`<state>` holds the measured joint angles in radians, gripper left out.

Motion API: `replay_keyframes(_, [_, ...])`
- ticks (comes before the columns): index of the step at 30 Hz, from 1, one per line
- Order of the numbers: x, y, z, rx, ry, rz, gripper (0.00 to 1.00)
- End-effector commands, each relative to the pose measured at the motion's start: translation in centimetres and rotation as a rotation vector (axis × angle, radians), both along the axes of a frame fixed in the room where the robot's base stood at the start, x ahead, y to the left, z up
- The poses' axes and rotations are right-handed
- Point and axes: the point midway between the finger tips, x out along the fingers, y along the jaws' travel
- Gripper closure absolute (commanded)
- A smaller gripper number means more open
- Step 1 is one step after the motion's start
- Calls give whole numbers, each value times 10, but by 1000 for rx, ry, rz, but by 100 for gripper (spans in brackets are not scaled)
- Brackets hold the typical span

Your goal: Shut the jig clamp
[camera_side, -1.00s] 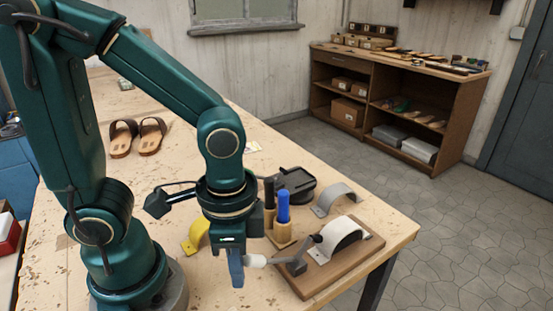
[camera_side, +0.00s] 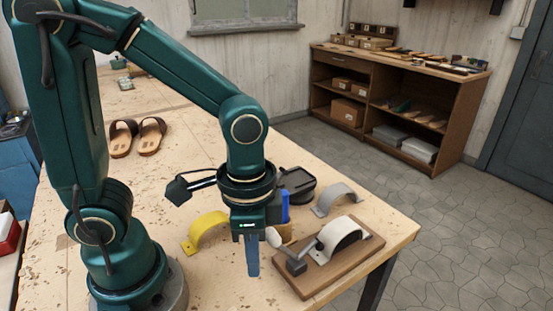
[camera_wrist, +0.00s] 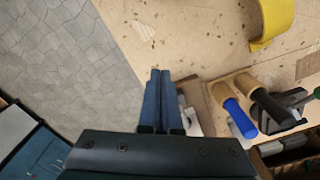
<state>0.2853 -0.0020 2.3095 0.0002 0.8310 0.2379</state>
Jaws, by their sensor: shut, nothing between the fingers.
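The jig clamp (camera_side: 297,264) is a dark block with a lever on a brown wooden board (camera_side: 320,285) near the table's right corner. A white arched strap (camera_side: 345,232) sits on the board, with the clamp's grey arm reaching to its near side. The lever's white handle (camera_side: 273,237) points up and left from the block, partly hidden behind my gripper. My gripper (camera_side: 253,273) is shut and empty, pointing down just left of the handle; I cannot tell whether it touches. In the wrist view, my shut fingers (camera_wrist: 160,72) are beside the board (camera_wrist: 193,97), hiding most of the clamp.
A holder with a blue-handled tool (camera_wrist: 240,118) and a black-handled tool (camera_wrist: 273,108) stands behind the clamp. Brown sandals (camera_side: 138,136) lie farther back.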

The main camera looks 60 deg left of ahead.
Motion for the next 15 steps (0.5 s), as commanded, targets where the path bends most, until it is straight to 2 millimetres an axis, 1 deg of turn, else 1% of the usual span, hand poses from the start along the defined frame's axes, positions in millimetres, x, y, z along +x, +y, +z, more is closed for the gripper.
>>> replay_keyframes(15, [21, 0, 6, 0, 2, 1, 100])
